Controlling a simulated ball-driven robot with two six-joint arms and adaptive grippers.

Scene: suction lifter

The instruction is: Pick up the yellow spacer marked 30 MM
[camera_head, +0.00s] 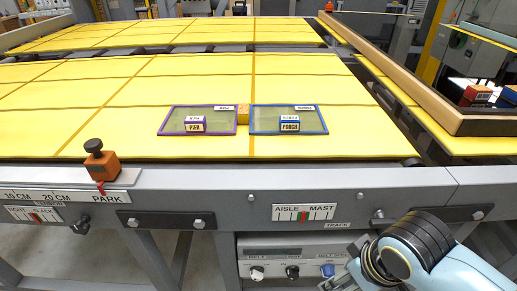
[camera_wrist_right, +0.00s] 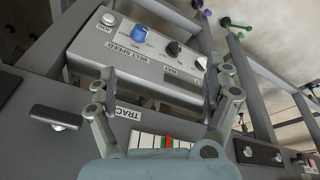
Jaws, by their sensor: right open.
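No block with a readable 30 MM mark shows in either view. A small orange-yellow block (camera_head: 243,112) sits between two framed panels on the yellow belt; its marking is too small to read. My right gripper (camera_wrist_right: 167,82) is open and empty in front of the machine's control box, with its two fingers apart. In the head view my right arm comes in at the bottom right, below the belt's front rail and well away from the block. My left gripper is out of view.
A purple-framed panel (camera_head: 170,128) holds a block marked PIER; a blue-framed panel (camera_head: 321,129) holds another labelled block. The grey front rail (camera_head: 230,184) carries an orange stop (camera_head: 102,167) near PARK. The control box (camera_head: 270,250) with knobs is below. A wood-edged tray (camera_head: 405,95) stands at right.

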